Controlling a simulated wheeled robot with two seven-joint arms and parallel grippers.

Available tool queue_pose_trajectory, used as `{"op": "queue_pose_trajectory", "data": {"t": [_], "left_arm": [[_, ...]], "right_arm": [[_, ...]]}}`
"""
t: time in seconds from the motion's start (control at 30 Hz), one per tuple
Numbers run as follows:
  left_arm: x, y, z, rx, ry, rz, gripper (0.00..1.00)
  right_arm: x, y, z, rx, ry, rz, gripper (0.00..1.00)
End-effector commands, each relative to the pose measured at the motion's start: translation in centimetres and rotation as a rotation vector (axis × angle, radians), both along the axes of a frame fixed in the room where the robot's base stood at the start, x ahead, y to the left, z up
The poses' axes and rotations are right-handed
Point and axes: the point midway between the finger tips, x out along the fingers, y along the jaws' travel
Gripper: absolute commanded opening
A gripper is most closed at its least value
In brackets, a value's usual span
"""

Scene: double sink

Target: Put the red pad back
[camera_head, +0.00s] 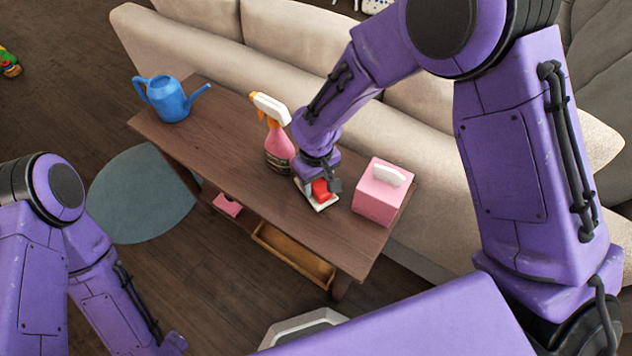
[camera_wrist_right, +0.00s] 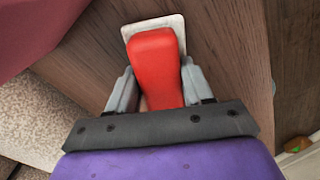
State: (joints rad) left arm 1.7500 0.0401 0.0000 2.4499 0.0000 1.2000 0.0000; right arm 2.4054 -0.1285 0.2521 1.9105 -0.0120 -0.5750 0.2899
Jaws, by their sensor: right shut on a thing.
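The red pad (camera_wrist_right: 157,65) is between the two fingers of my right gripper (camera_wrist_right: 155,90) in the right wrist view, and the gripper is shut on it. In the head view the red pad (camera_head: 321,189) shows just below my right gripper (camera_head: 320,183). A white square piece (camera_head: 319,203) lies under or just behind the pad, over the wooden table; it also shows in the wrist view (camera_wrist_right: 172,22). I cannot tell whether pad and white piece touch. My left arm comes in at the lower left, but its gripper is not in view.
On the wooden table (camera_head: 250,195), a pink tissue box (camera_head: 380,195) stands right of the gripper. A pink spray bottle (camera_head: 279,150) stands close on its left. A blue watering can (camera_head: 168,98) is at the far left end. A beige sofa (camera_head: 190,45) runs behind.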

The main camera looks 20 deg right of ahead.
Motion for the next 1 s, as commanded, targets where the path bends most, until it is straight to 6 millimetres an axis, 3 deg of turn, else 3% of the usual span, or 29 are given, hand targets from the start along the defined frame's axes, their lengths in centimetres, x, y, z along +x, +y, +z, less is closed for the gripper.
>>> {"op": "queue_pose_trajectory", "data": {"t": [0.4,0.43,0.5,0.8,1.0], "left_arm": [[0.0,0.0,-0.1,0.000,0.000,0.000,0.43],[0.0,0.0,-0.1,0.000,0.000,0.000,0.43],[0.0,0.0,-0.1,0.000,0.000,0.000,0.43],[0.0,0.0,-0.1,0.000,0.000,0.000,0.43],[0.0,0.0,0.6,0.000,0.000,0.000,0.43]], "right_arm": [[0.0,0.0,-0.9,0.000,-0.001,0.001,0.26],[0.0,0.0,-0.9,0.001,-0.002,0.001,0.60],[0.0,0.0,-0.9,0.001,-0.002,0.000,0.76],[0.0,0.0,-0.6,0.001,-0.003,0.000,0.76],[0.1,0.0,3.4,0.001,-0.007,0.001,0.76]]}}
